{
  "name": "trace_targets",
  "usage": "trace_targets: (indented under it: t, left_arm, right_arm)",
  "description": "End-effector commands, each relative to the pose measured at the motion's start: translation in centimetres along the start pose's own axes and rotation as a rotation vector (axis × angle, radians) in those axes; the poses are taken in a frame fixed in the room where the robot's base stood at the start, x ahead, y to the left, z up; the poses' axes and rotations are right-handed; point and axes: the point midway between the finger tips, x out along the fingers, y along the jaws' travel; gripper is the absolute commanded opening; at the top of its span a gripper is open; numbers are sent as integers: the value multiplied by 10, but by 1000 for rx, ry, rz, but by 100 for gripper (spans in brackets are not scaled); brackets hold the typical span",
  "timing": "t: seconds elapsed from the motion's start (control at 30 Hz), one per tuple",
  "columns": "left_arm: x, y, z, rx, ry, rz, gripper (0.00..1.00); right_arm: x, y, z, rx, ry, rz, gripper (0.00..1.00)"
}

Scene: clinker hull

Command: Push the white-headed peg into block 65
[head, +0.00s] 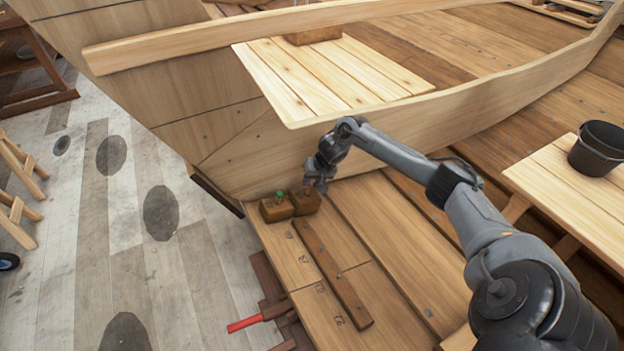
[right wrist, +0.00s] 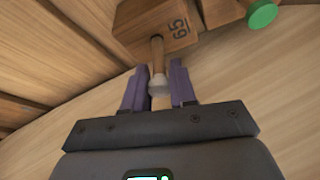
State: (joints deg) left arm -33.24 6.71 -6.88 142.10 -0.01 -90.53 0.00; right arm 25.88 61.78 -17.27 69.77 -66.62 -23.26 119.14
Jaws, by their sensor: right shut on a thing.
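Block 65 (right wrist: 168,25) is a brown wooden block with dark digits on its face. In the head view it (head: 305,202) stands on the planks beside the hull. The white-headed peg (right wrist: 157,55) is a short wooden dowel with a pale head, between the purple fingers of my right gripper (right wrist: 158,70). The fingers are shut on it near the head. Its far end meets the block's face; how deep it sits is hard to tell. In the head view my right gripper (head: 317,184) is just above the block and hides the peg. My left gripper is out of view.
A second block (head: 276,209) with a green-headed peg (head: 280,194) stands close on the left. A long wooden batten (head: 332,275) lies on the planks in front. The hull side (head: 260,160) rises right behind. A black bucket (head: 597,148) stands far right.

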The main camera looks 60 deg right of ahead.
Motion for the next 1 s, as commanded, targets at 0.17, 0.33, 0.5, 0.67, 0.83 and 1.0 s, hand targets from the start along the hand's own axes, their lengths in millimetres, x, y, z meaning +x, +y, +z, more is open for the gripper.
trace_targets:
  t: [0.17, 0.33, 0.5, 0.67, 0.83, 1.0]
  left_arm:
    - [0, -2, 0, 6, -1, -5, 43]
    - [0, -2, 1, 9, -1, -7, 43]
    - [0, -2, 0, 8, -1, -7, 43]
    - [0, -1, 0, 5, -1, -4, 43]
    - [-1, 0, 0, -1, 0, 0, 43]
    - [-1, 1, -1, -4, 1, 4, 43]
  right_arm:
    - [0, 0, 0, 0, 0, 0, 0]
    - [0, 0, 0, 0, 0, 0, 0]
    - [2, 0, 1, 0, 0, 0, 0]
    - [5, 0, 2, 0, 0, 0, 0]
    - [9, 0, 4, 0, 0, 0, 0]
    - [13, 0, 5, 1, -1, 0, 0]
